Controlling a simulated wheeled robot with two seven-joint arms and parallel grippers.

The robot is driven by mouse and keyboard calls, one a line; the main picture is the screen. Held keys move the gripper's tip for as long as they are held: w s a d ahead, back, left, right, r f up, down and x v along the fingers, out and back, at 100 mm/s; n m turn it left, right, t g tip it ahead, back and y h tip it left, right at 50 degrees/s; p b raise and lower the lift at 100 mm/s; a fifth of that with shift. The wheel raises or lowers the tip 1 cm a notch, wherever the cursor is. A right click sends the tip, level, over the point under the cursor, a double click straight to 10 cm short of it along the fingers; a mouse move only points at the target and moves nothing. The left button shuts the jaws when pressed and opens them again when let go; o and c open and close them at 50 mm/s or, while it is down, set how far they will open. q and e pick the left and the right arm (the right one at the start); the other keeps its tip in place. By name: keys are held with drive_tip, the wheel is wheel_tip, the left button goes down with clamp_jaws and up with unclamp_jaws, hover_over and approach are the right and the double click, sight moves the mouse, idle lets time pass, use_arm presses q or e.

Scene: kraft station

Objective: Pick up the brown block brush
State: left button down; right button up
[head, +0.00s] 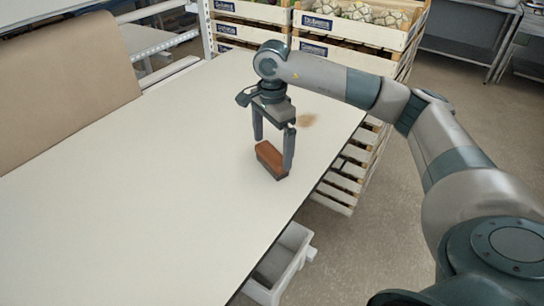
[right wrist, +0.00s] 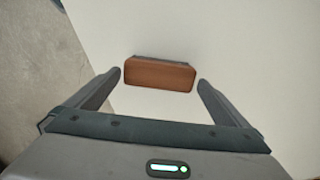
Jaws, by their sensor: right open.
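The brown block brush (head: 269,157) lies on the white table (head: 150,190), near its right edge. It has a brown wooden top and a dark underside. My right gripper (head: 272,154) is above and around the brush, with its fingers pointing down and one finger overlapping the brush in the head view. In the right wrist view the brush (right wrist: 159,74) sits centred just ahead of the open fingertips (right wrist: 159,80), with a gap on each side. The gripper is empty. My left gripper is not in view.
Wooden crates (head: 350,30) with produce stand behind the table, and more slats show below its right edge. A brown sheet (head: 65,70) stands at the back left. The table's left and middle are clear.

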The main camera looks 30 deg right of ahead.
sight(272, 152)
drive_tip(key=shift+f+p, duration=0.4)
drive_tip(key=shift+f, duration=1.1)
drive_tip(key=c, duration=0.9)
drive_tip(key=shift+r, duration=0.1)
